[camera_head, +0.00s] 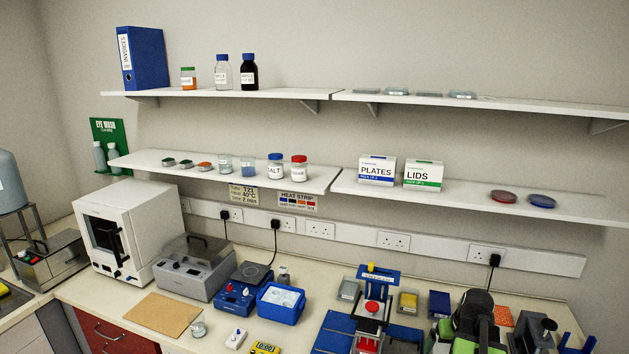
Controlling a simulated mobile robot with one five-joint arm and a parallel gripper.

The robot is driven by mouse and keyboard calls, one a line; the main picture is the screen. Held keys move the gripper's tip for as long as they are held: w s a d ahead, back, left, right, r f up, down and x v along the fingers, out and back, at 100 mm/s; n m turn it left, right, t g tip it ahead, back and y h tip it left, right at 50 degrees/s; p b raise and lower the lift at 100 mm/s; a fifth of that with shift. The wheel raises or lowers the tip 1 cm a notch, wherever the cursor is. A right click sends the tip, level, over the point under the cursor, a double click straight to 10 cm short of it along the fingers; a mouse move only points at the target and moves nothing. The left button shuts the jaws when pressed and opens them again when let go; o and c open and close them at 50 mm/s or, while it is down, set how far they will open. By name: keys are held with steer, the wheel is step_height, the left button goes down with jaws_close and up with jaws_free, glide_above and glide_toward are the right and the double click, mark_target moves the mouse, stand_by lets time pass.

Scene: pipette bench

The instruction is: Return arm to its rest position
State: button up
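No held object can be seen either. The view shows the bench (290,336) and the wall shelves above it from a raised, tilted angle. At the front right stands a black rounded item with green parts (478,322), cut off by the bottom edge. I cannot tell what it is.
A white oven-like box (138,228), a grey bath (190,270), a blue tub (281,302) and a blue stand with red parts (372,292) crowd the bench. A brown board (158,314) lies flat at front left. The shelves (225,171) hold bottles and boxes.

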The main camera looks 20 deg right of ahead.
steer(key=w+a+n+g+y, duration=0.1)
steer(key=w+a+n, duration=0.2)
steer(key=a, duration=1.7)
steer(key=w+a+n+g, duration=0.2)
steer(key=w+a, duration=0.2)
steer(key=a, duration=1.6)
step_height(320, 180, down, 13)
steer(key=a+b, duration=0.1)
steer(key=b, duration=1.1)
steer(key=shift+s, duration=0.15)
steer(key=shift+a, duration=0.1)
steer(key=shift+c, duration=0.5)
